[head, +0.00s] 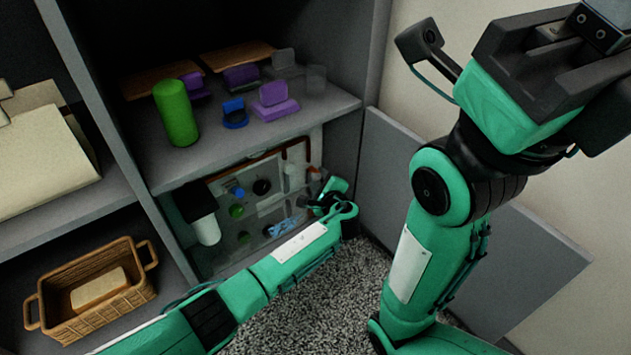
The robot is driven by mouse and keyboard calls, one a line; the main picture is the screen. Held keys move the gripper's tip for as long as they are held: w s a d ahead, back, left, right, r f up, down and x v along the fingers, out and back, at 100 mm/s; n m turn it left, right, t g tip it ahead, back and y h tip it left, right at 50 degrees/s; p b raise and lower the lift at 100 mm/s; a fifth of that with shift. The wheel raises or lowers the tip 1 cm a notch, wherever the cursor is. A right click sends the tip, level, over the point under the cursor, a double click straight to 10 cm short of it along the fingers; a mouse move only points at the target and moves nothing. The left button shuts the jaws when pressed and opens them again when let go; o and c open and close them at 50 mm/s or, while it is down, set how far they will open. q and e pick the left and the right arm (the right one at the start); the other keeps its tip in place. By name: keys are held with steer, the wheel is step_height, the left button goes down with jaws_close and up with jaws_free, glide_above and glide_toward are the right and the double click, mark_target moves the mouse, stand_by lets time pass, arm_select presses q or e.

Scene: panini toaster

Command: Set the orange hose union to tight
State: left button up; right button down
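A small orange-red piece (315,173), which looks like the orange hose union, shows at the right side of the panel in the lower cabinet compartment. It is too small to tell how it is set. My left gripper (318,196) is reaching into this compartment just below the piece. Its fingers are small and partly hidden by its own wrist, so I cannot tell whether they are open or touching anything. My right gripper (545,60) is raised at the top right, close to the camera and far from the panel. Its fingertips do not show clearly.
The panel (217,190) also carries blue, green and black knobs and a white cylinder (206,228). The shelf above holds a green cylinder (175,112) and purple items (273,100). A wicker basket (95,290) is at lower left. An open grey door (520,255) stands behind my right arm.

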mark_target(315, 172)
arm_select(q)
steer(key=b+x, duration=0.2)
steer(key=x, duration=0.1)
steer(key=shift+w+f, duration=0.2)
steer(key=shift+w, duration=0.15)
steer(key=shift+w+a, duration=0.15)
steer(key=shift+w, duration=0.1)
steer(key=shift+r, duration=0.1)
jaws_close()
